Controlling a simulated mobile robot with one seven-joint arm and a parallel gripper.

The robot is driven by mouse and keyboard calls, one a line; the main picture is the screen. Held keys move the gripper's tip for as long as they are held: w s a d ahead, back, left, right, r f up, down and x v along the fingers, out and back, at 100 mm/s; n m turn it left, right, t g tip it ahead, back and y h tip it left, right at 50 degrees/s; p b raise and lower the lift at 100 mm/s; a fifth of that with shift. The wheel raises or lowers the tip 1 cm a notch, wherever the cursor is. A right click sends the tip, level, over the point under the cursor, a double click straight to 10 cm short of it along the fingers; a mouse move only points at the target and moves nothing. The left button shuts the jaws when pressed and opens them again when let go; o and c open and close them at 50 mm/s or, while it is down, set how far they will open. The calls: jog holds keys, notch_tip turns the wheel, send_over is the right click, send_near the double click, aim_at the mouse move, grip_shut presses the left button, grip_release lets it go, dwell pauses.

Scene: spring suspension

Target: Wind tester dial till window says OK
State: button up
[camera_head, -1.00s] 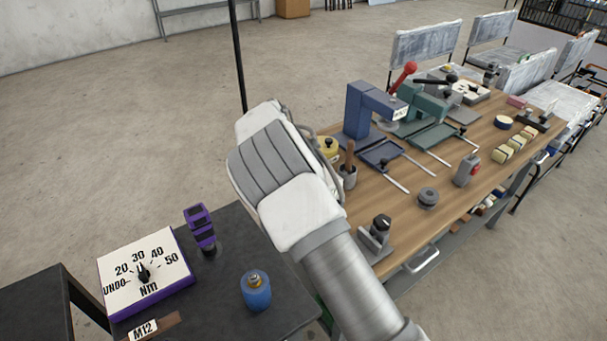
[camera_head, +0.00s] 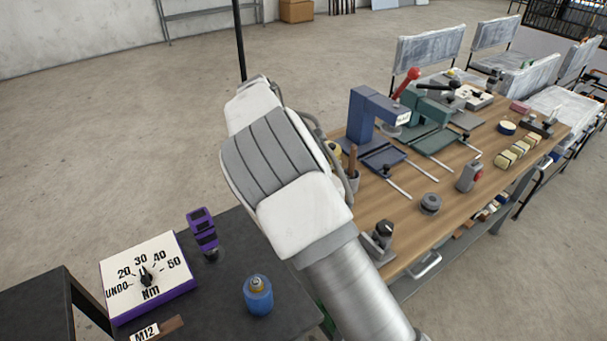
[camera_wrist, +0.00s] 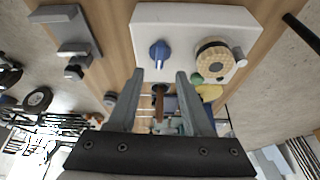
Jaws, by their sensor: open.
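In the wrist view a pale box (camera_wrist: 190,14) carries a blue pointed knob (camera_wrist: 159,55) and a round beige dial (camera_wrist: 214,63) with a ribbed rim. I take this box for the tester, but no window wording is readable. My gripper (camera_wrist: 159,75) is open and empty. Its fingertips are in front of the blue knob, one to each side, and the beige dial is to their right. I cannot tell whether they touch the box. In the head view my arm hides the gripper and this box.
On the dark table at lower left are an Nm dial box (camera_head: 148,278), a purple tool (camera_head: 203,232) and a blue bottle (camera_head: 258,295).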

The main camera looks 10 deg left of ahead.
jog(key=v, duration=0.9)
jog(key=shift+r, duration=0.3)
